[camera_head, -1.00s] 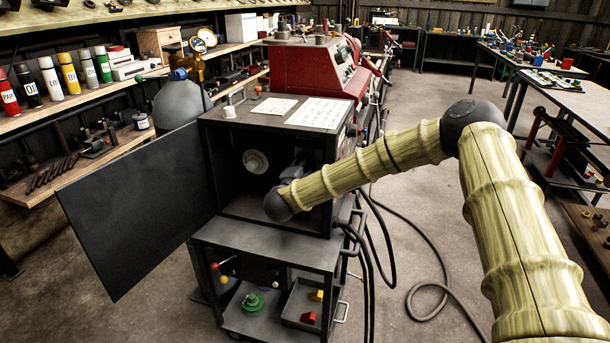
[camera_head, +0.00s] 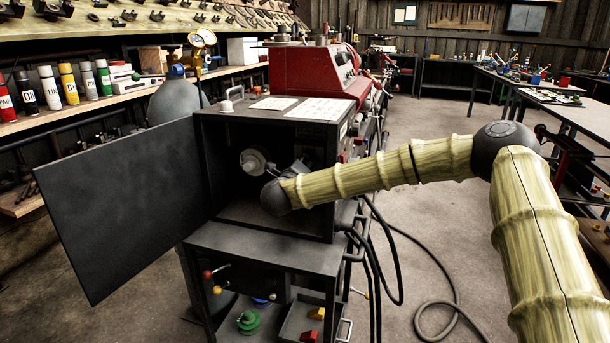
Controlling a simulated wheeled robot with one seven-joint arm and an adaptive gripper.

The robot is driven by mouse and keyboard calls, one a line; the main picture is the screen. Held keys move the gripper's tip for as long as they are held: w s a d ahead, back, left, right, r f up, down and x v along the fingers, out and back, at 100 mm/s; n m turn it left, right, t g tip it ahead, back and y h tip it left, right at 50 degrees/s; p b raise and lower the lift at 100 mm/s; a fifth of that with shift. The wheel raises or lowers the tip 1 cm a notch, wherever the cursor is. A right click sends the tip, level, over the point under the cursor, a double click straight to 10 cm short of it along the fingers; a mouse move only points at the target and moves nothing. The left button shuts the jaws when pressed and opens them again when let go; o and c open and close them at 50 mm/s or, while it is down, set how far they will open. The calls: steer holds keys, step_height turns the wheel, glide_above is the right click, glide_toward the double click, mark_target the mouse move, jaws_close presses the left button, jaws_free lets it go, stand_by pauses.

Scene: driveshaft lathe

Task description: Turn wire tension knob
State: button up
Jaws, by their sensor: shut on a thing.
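The dark machine cabinet (camera_head: 212,170) stands open at the middle, with its black door (camera_head: 120,215) swung out to the left. Inside it is a pale round spool-like part (camera_head: 254,161) against the dark back. My bamboo-patterned arm reaches in from the right. My gripper (camera_head: 300,168) is inside the cabinet, just right of the pale part, and is mostly hidden behind my dark wrist joint. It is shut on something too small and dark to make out. I cannot tell the tension knob apart.
The cabinet sits on a cart with a lower shelf holding a green part (camera_head: 248,321) and a tray (camera_head: 300,318). Black cables (camera_head: 395,262) hang on the right. A grey gas cylinder (camera_head: 178,102) stands behind the door.

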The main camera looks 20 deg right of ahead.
steer(key=m+b, duration=0.6)
steer(key=b, duration=0.1)
steer(key=m+b, duration=0.4)
steer(key=shift+s+d+f, duration=0.1)
steer(key=shift+f, duration=0.15)
steer(key=shift+r, duration=0.1)
steer(key=o, duration=1)
steer(key=shift+r, duration=0.1)
steer(key=shift+s+a, duration=0.3)
steer(key=shift+s, duration=0.1)
steer(key=v, duration=1.1)
